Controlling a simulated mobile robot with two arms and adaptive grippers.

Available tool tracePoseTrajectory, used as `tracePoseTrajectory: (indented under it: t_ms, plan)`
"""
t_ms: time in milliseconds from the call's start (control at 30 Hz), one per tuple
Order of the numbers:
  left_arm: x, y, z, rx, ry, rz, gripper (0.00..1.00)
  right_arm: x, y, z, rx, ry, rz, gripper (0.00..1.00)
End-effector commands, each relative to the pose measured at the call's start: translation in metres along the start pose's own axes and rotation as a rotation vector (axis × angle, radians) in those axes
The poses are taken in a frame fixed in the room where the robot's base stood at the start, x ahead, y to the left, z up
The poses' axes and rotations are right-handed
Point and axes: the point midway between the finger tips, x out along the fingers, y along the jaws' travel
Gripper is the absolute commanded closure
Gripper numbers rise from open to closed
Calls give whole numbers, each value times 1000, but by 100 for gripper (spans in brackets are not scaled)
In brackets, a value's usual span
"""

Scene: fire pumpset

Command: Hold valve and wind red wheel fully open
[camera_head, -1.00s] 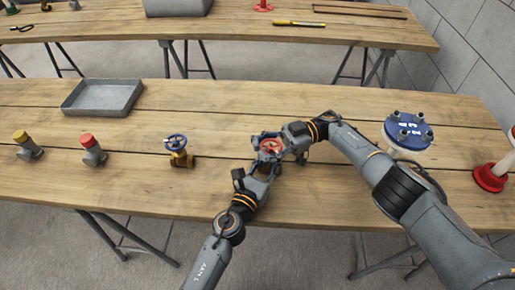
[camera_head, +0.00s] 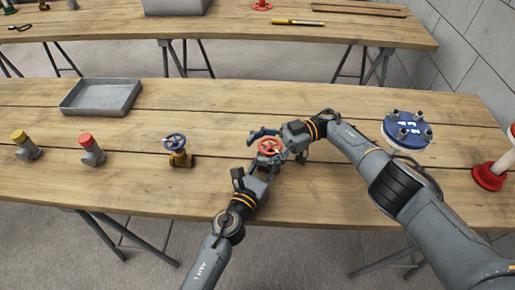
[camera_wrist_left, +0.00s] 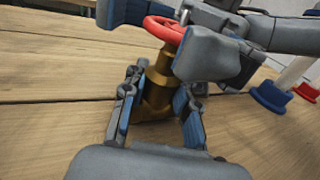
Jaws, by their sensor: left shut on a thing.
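The valve has a brass body (camera_wrist_left: 158,82) and a red wheel (camera_head: 270,148) on top, and stands upright on the near table. My left gripper (camera_head: 262,170) comes in from the front, low down. Its fingers (camera_wrist_left: 160,105) are on either side of the brass body and shut on it. My right gripper (camera_head: 279,146) reaches in from the right at wheel height. Its fingers are spread around the red wheel, one behind it and one at its right, and look open. In the left wrist view, the right gripper's near finger (camera_wrist_left: 208,55) hides part of the wheel (camera_wrist_left: 165,28).
A blue-wheeled brass valve (camera_head: 178,150) stands left of the held valve. Red-capped (camera_head: 91,148) and yellow-capped (camera_head: 26,145) fittings and a grey tray (camera_head: 102,97) are farther left. A blue flange (camera_head: 407,130) and a red-based part (camera_head: 490,175) stand at right.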

Motion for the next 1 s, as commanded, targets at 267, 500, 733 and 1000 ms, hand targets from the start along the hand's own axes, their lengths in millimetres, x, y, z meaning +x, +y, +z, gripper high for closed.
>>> tracePoseTrajectory:
  t_ms: [267, 500, 733, 1000]
  plan:
    - [0, 0, 1, -1, -1, 0, 100, -1, 0, -13, -4, 0, -1, 31]
    - [0, 0, 1, -1, -1, 0, 100, -1, 0, -47, -5, -1, -1, 31]
    - [0, 0, 1, -1, -1, 0, 100, -1, 0, -85, -3, -2, 0, 31]
    - [0, 0, 0, -1, -1, 0, 100, 0, 0, -100, 1, 0, 1, 31]
